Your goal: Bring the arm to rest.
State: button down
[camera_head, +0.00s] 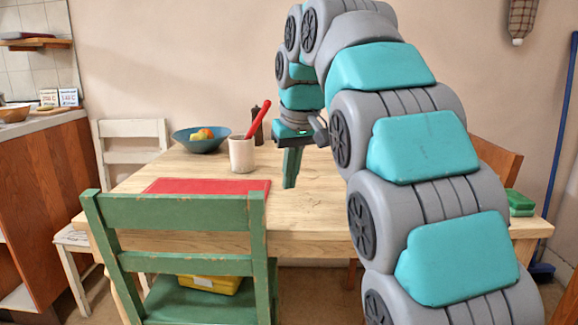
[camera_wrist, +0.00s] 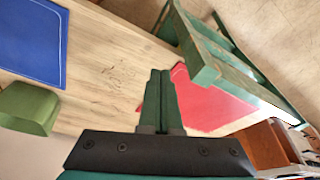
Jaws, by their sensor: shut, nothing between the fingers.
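My arm (camera_head: 423,148) arches up from the lower right of the head view and bends down over the wooden table (camera_head: 205,167). My gripper (camera_head: 289,184) hangs from its end, fingers down, over the middle of the table. In the wrist view my gripper (camera_wrist: 160,73) has its two green fingers together, with nothing between them. Its height above the table is hard to tell.
A red mat (camera_head: 205,186) lies near a green chair (camera_head: 178,210). The wrist view shows a blue mat (camera_wrist: 32,42).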

jog(key=s+d+f+m+g, duration=0.1)
jog(key=s+d+f, duration=0.4)
jog(key=s+f, duration=0.4)
jog(key=s+d+f+m+g+h, duration=0.1)
jog(key=s+d+f, duration=0.3)
jog(key=s+f, duration=0.5)
jog(key=s+d+f+m+g, duration=0.2)
jog(key=s+d+f, duration=0.3)
jog(key=s+f, duration=0.5)
jog(key=s+g, duration=0.1)
jog(key=s, duration=0.7)
jog(key=shift+d+m, duration=0.3)
jog(key=shift+d, duration=0.05)
